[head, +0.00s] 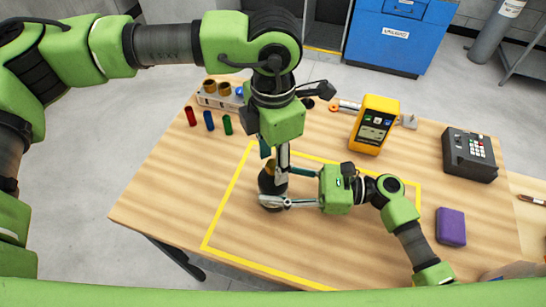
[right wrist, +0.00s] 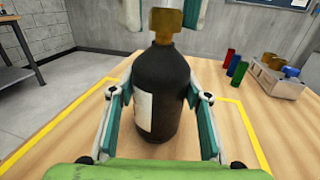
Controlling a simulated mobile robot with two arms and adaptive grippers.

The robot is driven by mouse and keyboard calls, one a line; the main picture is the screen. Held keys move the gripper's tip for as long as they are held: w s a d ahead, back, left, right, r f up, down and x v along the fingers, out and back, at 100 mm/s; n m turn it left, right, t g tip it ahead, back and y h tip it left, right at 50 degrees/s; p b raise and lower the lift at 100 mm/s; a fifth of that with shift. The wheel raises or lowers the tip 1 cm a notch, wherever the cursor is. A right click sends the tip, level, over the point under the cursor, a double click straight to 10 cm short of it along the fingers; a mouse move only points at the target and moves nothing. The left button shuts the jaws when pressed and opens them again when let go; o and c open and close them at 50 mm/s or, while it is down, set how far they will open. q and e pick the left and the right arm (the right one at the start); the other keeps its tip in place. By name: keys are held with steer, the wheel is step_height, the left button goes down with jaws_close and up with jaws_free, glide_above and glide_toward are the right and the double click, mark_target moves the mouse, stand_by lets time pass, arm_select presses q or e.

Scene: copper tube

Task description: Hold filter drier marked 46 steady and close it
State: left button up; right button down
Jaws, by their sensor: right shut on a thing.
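The filter drier (right wrist: 162,90) is a dark upright cylinder with a white label at its left side and a brass cap (right wrist: 166,24) on top. I cannot read its number. In the head view the drier (head: 268,183) stands inside the yellow outline, partly hidden by my grippers. My right gripper (head: 278,202) comes in from the right, low, and is shut on the drier's body, one finger on each side in the right wrist view. My left gripper (head: 278,170) points down from above. Its fingertips flank the brass cap; whether they press on it I cannot tell.
A yellow meter (head: 375,125), a black keypad device (head: 470,154) and a purple block (head: 451,227) lie to the right. Red, blue and green cylinders (head: 209,120) stand at the back left beside a holder (head: 218,101) with brass pieces. The yellow-outlined area (head: 240,240) is otherwise mostly clear.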

arm_select(q)
steer(key=shift+r, duration=0.1)
step_height(320, 180, up, 12)
arm_select(e)
steer(key=c, duration=1)
jaws_free()
steer(key=shift+c, duration=0.2)
steer(key=d, duration=0.8)
steer(key=s+d, duration=0.1)
steer(key=d, duration=0.3)
